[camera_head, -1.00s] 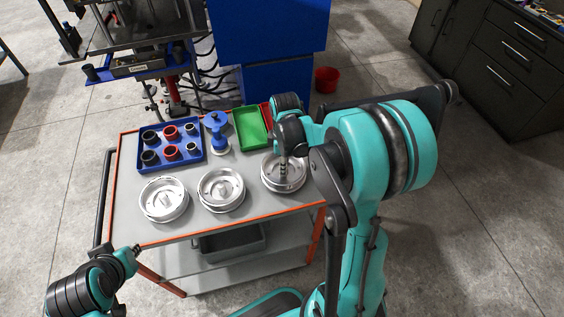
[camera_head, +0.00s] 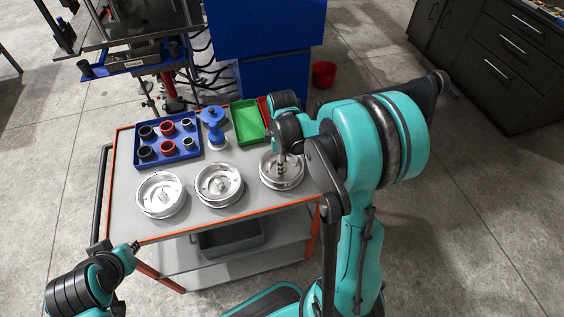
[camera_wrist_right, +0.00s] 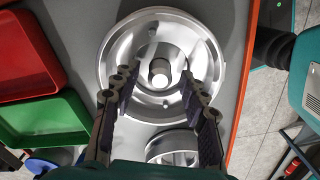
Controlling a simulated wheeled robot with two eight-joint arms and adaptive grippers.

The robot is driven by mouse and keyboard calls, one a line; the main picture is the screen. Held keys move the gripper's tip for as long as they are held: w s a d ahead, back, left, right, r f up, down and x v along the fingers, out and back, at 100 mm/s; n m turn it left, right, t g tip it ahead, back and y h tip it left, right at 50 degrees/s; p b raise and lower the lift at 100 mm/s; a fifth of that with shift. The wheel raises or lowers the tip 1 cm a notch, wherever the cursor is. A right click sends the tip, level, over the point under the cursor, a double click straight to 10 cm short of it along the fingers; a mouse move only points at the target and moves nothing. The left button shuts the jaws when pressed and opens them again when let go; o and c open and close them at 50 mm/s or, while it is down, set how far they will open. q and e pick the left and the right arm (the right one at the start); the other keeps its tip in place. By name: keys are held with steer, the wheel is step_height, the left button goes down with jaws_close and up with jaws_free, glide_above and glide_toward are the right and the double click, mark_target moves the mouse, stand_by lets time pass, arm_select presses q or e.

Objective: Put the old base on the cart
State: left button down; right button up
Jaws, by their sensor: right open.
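Three round silver metal bases sit in a row on the cart top (camera_head: 130,222): a left one (camera_head: 160,193), a middle one (camera_head: 218,184) and a right one (camera_head: 270,180). I cannot tell which is the old base. My right gripper (camera_head: 281,172) is over the right base. In the right wrist view, the right gripper (camera_wrist_right: 158,100) is open, its fingers spread above the base (camera_wrist_right: 120,48) around its central hub, with nothing between them. Whether the fingers touch the base is unclear. My left gripper (camera_head: 135,247) is near the cart's front left corner; its fingers are too small to read.
On the cart are a blue tray (camera_head: 167,159) with black and red cups, a blue fixture (camera_head: 213,125), a green tray (camera_head: 247,121) and a red tray (camera_wrist_right: 25,60). A blue machine (camera_head: 265,50) stands behind. A red bucket (camera_head: 324,74) is on the floor.

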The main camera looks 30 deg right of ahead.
step_height(320, 180, up, 12)
steer(key=p, duration=0.4)
steer(key=s+a+r+m+t, duration=0.4)
steer(key=s+a+m+t, duration=0.3)
steer(key=s+a+m, duration=0.3)
steer(key=shift+s+a+m, duration=0.25)
steer(key=shift+s+m, duration=0.15)
steer(key=shift+s, duration=0.2)
steer(key=shift+b, duration=0.3)
